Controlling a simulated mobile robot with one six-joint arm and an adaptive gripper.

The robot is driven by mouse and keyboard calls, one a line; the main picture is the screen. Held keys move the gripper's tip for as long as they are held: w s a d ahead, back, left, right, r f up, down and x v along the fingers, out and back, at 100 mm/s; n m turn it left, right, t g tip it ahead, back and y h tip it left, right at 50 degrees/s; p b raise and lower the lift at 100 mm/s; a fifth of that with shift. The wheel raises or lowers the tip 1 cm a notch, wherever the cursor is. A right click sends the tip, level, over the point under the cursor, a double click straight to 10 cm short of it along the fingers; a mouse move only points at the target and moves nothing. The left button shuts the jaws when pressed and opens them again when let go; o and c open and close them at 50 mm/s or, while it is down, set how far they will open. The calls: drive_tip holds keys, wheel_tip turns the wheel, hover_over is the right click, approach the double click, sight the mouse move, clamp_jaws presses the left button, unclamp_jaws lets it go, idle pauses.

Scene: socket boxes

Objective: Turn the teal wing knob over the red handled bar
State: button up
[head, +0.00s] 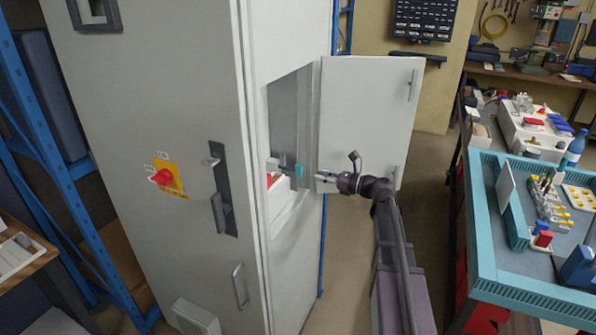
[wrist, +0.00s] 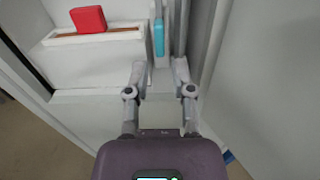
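The teal wing knob (wrist: 159,37) shows edge-on as a narrow upright piece in the wrist view, just beyond my fingertips and roughly in line with the gap between them. It also shows in the head view (head: 299,170), inside the open cabinet compartment. A red handle (wrist: 88,19) stands left of it on a white box, over a slot. My gripper (wrist: 159,72) is open, with nothing seen between its fingers. In the head view my gripper (head: 318,174) reaches into the compartment from the right, close to the knob. I cannot tell whether it touches the knob.
The open compartment door (head: 370,110) stands right of the opening, behind my gripper in the head view. The tall grey cabinet (head: 160,100) carries a red switch (head: 162,177) on its front. A teal-edged workbench (head: 520,277) stands at the right.

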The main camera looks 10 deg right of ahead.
sight(302, 171)
drive_tip(key=x, duration=0.8)
clamp_jaws()
drive_tip(key=shift+a, duration=0.1)
